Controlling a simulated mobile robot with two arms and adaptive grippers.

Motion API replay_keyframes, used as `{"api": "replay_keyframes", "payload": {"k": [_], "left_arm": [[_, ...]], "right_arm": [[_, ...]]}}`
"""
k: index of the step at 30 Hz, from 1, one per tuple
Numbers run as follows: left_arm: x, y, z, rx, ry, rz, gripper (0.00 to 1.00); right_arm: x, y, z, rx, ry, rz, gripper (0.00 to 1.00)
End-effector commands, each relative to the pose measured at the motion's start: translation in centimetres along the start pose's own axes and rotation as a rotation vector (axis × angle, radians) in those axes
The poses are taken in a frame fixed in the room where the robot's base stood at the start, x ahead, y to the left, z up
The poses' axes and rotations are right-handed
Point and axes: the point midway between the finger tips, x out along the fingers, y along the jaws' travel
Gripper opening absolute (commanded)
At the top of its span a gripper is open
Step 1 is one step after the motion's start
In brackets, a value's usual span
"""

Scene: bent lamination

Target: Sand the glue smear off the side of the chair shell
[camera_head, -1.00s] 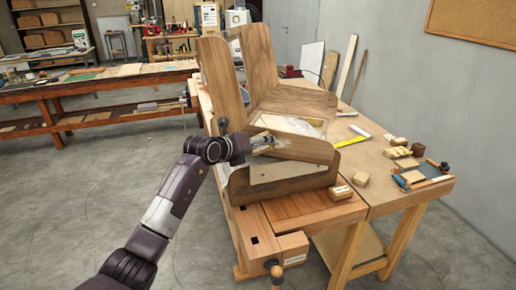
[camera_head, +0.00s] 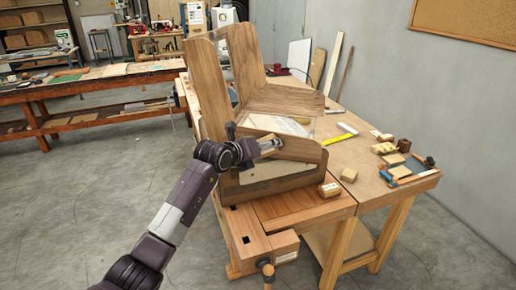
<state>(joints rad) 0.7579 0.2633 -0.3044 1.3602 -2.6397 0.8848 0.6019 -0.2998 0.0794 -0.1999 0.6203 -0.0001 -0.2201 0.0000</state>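The wooden chair shell (camera_head: 292,100) stands on a curved wooden support (camera_head: 286,183) on the workbench. A pale, glossy patch (camera_head: 283,125) shows on its near side; I cannot tell whether this is the glue smear. My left gripper (camera_head: 269,146) is at the shell's near side, just below the patch. It appears shut on a small tan block (camera_head: 270,151), mostly hidden by the fingers. I cannot tell whether the block touches the wood. My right gripper is out of view.
Small blocks (camera_head: 348,175) (camera_head: 329,189) lie right of the shell. A yellow-edged tool (camera_head: 339,138) lies behind them, and a dark tray (camera_head: 408,170) sits at the bench's right end. A vise (camera_head: 270,245) juts from the front. A long bench (camera_head: 90,85) stands behind left.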

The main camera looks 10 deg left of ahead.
Motion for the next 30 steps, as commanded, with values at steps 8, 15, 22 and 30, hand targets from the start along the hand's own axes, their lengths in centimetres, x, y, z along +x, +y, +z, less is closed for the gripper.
{"api": "replay_keyframes", "payload": {"k": [8, 15, 22, 30], "left_arm": [[0.5, -1.4, -0.6, -0.001, -0.001, -0.001, 0.42], [1.1, -2.7, -1.3, 0.0, 0.0, -0.003, 0.42], [1.7, -4.1, -2.1, -0.001, -0.001, -0.002, 0.42], [1.5, -3.8, -2.1, 0.0, -0.001, 0.001, 0.42]], "right_arm": [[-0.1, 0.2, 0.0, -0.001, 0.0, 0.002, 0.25], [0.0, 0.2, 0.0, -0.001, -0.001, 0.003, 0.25], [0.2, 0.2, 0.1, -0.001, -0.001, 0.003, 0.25], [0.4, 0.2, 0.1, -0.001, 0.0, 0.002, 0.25]]}}
